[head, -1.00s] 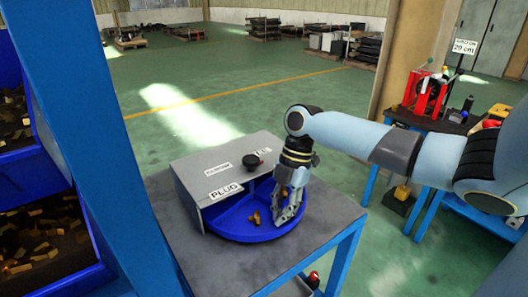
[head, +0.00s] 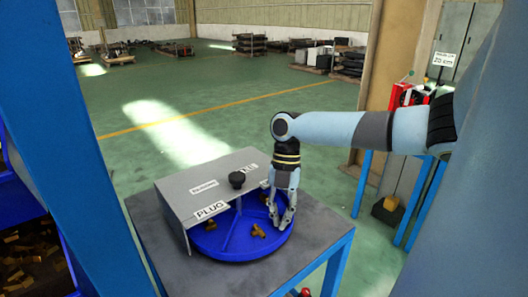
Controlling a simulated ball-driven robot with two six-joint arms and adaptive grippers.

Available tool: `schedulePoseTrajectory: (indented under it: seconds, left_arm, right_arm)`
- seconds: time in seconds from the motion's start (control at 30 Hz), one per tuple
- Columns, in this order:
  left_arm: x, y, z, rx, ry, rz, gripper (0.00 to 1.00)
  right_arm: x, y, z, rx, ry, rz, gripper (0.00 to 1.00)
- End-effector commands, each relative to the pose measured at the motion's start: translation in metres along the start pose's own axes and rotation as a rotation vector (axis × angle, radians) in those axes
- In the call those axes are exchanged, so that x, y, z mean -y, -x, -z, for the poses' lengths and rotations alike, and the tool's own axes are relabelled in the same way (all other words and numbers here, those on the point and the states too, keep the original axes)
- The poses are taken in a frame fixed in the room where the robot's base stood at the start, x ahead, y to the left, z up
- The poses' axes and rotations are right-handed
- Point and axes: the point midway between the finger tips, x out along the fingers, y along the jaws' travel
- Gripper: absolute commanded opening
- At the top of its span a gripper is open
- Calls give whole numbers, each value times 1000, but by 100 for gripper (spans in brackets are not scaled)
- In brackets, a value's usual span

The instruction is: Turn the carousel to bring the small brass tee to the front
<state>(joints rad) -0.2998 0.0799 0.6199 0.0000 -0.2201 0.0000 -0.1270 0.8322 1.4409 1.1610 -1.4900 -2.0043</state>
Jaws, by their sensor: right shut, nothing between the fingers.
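The blue round carousel (head: 222,244) sits on a grey-topped stand, its back part under a grey cover (head: 181,198). Dividers split its open front. A small brass fitting (head: 258,230) that looks like a tee lies in the front right compartment. Another brass piece (head: 211,225) lies at the left, by the cover's edge beneath the PLUG label (head: 211,210). My right gripper (head: 285,225) points down over the carousel's right side, shut and empty, just right of the tee-like fitting. I cannot tell whether its fingertips touch the carousel. My left gripper is not in view.
A blue post (head: 75,140) and bins of brass parts (head: 32,258) are at the left. The grey stand top (head: 165,262) is bare around the carousel.

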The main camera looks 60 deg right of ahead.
Motion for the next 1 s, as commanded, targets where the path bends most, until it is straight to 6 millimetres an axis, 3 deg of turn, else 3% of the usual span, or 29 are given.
schedulePoseTrajectory:
  seconds: [1.0]
  left_arm:
    - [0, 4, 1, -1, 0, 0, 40]
  right_arm:
    - [6, 7, -5, 0, -13, -4, 0]
